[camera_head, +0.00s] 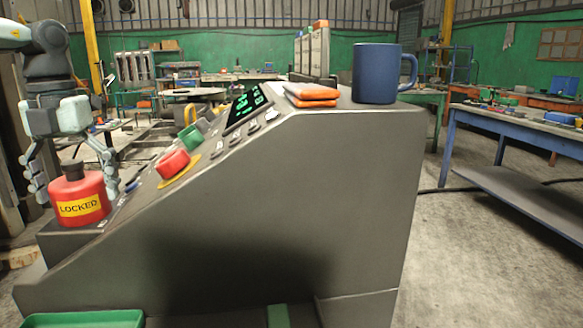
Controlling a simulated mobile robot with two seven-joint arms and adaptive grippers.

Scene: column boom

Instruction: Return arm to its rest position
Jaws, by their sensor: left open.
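My left gripper (74,172) comes in from the left on its arm. It is open and points down, with its fingers spread on either side of a red cylinder labelled "LOCKED" (82,205). My right gripper is not in view.
The console's sloping panel carries a red button (173,163), a green button (190,137) and a lit display (245,108). A blue mug (376,74) and a folded orange cloth (311,95) rest on its top. A blue workbench (515,130) stands right, with clear floor between.

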